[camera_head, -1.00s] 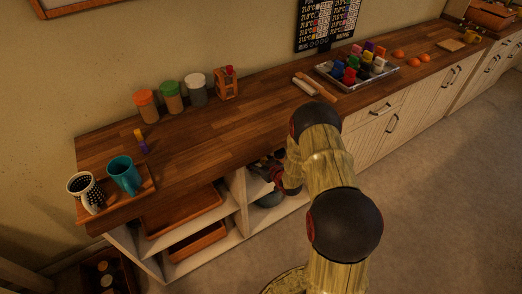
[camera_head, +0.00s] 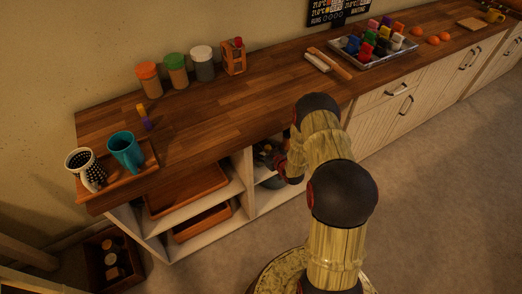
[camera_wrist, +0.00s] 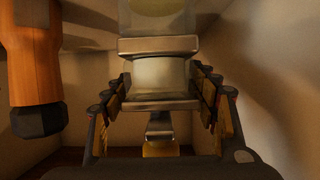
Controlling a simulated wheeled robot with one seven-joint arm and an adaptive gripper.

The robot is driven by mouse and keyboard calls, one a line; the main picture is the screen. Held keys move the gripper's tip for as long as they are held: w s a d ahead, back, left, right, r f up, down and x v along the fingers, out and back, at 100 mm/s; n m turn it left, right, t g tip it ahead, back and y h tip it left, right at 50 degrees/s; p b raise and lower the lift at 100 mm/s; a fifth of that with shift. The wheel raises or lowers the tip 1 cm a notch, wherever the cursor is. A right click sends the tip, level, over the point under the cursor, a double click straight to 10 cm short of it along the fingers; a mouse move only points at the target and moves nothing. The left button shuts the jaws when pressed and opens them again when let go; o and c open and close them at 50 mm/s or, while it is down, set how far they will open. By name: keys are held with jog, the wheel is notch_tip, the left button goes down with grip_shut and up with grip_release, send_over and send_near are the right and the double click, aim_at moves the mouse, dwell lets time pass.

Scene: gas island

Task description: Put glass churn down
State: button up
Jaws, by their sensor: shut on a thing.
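In the wrist view the glass churn (camera_wrist: 160,73) stands between the fingers of my gripper (camera_wrist: 159,88). It has a pale see-through body with metal bands, and its upper part runs out of the frame at the top. My gripper is shut on it, with a finger pressed on each side. A metal piece and a yellowish part show below, between the fingers. In the head view my gripper reaches into the open shelf (camera_head: 247,187) under the counter. My arm and the counter edge hide most of it, and I cannot make out the churn there.
An orange tool-like object with a black end (camera_wrist: 36,75) is close on the left in the wrist view. Pale walls surround the gripper. On the wooden counter (camera_head: 215,115) stand several jars, a teal mug (camera_head: 126,152) and a tray of coloured items (camera_head: 375,48).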

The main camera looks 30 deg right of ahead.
dwell(0.3)
jog(key=o, duration=1.6)
jog(key=shift+f, duration=0.15)
jog(key=shift+c, duration=0.2)
jog(key=shift+o, duration=0.4)
jog(key=p+v, duration=0.4)
jog(key=v, duration=0.8)
jog(key=shift+s, duration=0.1)
